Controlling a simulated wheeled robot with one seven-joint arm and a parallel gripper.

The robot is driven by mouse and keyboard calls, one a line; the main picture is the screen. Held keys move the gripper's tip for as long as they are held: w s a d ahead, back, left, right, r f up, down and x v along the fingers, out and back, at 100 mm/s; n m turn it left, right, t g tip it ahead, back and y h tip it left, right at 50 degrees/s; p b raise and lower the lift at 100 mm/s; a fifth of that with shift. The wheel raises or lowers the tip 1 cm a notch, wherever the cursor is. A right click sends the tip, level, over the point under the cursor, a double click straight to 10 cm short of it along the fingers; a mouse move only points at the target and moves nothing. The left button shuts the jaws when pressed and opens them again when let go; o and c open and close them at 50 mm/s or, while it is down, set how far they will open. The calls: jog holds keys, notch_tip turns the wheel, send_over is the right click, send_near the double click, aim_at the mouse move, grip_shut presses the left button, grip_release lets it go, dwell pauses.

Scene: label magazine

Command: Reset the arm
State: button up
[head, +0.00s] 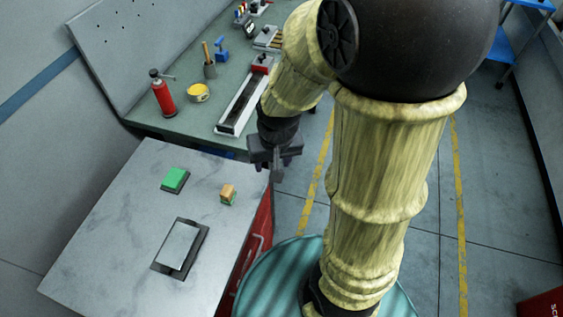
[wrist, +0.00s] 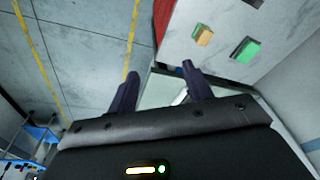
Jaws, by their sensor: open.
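My gripper (head: 277,165) hangs at the end of my yellow arm, just off the right edge of the grey-topped cabinet (head: 105,262) in the head view. In the wrist view its two fingers (wrist: 158,88) stand apart with nothing held between them. On the cabinet top lie a green block (head: 174,179), a small orange and green block (head: 228,193) and a grey plate on a dark base (head: 178,245). The wrist view also shows the orange block (wrist: 203,36) and the green block (wrist: 246,50), both apart from the fingers.
A green workbench (head: 190,125) behind the cabinet carries a red bottle (head: 163,95), a yellow tape roll (head: 198,92), a tool holder (head: 209,68) and a long metal rail (head: 243,102). A blue shelf (head: 487,52) stands at the upper right.

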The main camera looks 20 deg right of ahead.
jog(key=shift+s+d+r+n, duration=0.3)
jog(key=shift+s+d, duration=0.1)
jog(key=shift+s, duration=0.2)
jog(key=shift+s+d+r+n, duration=0.2)
jog(key=shift+s+d+n, duration=0.15)
jog(key=shift+s, duration=0.2)
jog(key=shift+f+b, duration=0.3)
